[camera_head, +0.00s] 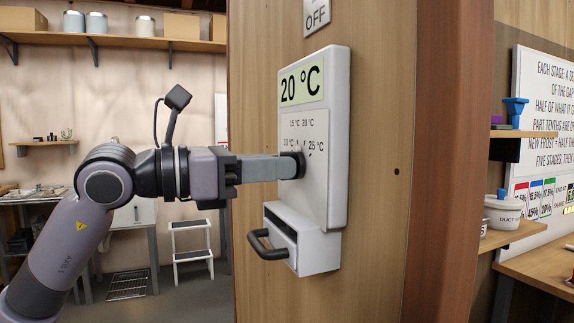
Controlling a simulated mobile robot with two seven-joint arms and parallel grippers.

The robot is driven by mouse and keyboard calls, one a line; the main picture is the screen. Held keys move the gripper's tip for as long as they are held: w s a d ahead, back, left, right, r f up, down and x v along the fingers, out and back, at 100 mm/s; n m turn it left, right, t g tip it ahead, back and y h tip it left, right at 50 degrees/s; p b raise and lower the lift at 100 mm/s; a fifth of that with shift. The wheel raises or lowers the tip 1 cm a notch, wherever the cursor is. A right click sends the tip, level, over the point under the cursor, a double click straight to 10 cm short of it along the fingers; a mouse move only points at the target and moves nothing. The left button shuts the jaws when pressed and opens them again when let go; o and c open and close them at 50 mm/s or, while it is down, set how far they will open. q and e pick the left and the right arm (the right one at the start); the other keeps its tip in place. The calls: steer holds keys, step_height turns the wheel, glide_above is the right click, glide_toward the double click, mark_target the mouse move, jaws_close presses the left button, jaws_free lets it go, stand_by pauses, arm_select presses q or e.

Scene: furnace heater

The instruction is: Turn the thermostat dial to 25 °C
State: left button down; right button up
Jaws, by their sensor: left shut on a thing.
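The white thermostat (340,140) is mounted on a wooden panel. Its green display (302,87) reads 20 °C. The scale below it shows 10, 15, 20 and 25 °C marks around the dark dial (298,163). My left gripper (290,166) reaches in from the left and is shut on the dial. Its fingers hide much of the dial, so I cannot tell where its pointer stands. My right gripper is not in view.
A white box with a dark handle (268,247) juts out below the dial, under my left gripper. An OFF sign (316,14) hangs above. A step stool (192,250) stands behind on the left. Shelves (520,134) are at the right.

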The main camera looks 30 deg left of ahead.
arm_select(q)
steer(key=m, duration=0.4)
steer(key=shift+m+b, duration=0.3)
steer(key=shift+b, duration=0.1)
steer(key=m, duration=0.4)
steer(key=shift+m+b, duration=0.3)
steer(key=shift+b, duration=0.1)
steer(key=shift+m, duration=1)
steer(key=c, duration=1)
jaws_free()
